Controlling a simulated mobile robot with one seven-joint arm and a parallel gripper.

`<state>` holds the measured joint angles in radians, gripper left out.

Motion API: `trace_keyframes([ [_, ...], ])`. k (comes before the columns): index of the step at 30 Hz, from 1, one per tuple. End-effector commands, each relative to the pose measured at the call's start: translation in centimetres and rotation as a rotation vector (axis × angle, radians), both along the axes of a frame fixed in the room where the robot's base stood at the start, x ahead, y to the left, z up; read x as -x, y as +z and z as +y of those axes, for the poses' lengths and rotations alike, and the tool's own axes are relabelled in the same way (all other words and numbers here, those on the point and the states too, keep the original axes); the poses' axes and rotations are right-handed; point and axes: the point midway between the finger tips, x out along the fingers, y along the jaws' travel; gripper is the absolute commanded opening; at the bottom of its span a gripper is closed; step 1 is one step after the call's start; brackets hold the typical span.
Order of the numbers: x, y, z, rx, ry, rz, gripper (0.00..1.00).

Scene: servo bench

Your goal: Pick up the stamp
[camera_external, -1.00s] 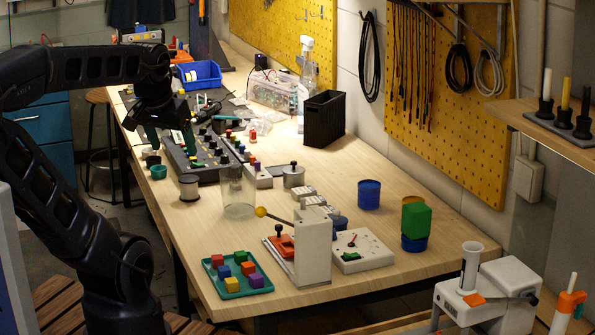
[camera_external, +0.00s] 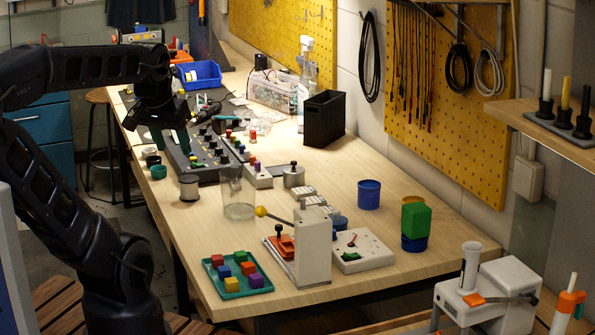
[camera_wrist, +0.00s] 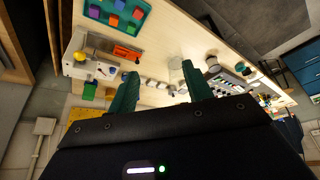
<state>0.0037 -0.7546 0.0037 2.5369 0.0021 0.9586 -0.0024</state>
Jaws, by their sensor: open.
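My gripper (camera_external: 170,140) is open and empty, above the far left part of the bench by the dark control panel. Its two green fingers stand apart in the wrist view (camera_wrist: 160,76), with nothing between them. I cannot tell for sure which thing is the stamp. One candidate is a small red piece with a black knob (camera_external: 279,233), upright on the red plate beside the white lever press.
A teal tray (camera_external: 207,274) of coloured cubes lies at the bench's near edge. The white lever press (camera_external: 313,250), a clear jar (camera_external: 238,195), a black bin (camera_external: 323,118) and blue cups (camera_external: 369,194) stand on the bench. Bare wood lies between the jar and the near left edge.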

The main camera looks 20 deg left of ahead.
Motion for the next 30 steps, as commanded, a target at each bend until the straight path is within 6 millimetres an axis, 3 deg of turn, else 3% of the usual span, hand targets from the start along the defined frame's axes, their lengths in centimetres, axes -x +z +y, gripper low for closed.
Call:
trace_keyframes([
  [9, -0.1, 0.1, 0.0, 0.004, 0.006, 0.001, 0.48],
  [14, -1.9, 0.6, 0.1, 0.043, 0.082, 0.015, 0.48],
  [21, -7.5, 1.8, 0.6, 0.171, 0.330, 0.056, 0.48],
  [30, -15.3, 1.9, 1.9, 0.324, 0.670, 0.113, 0.48],
])
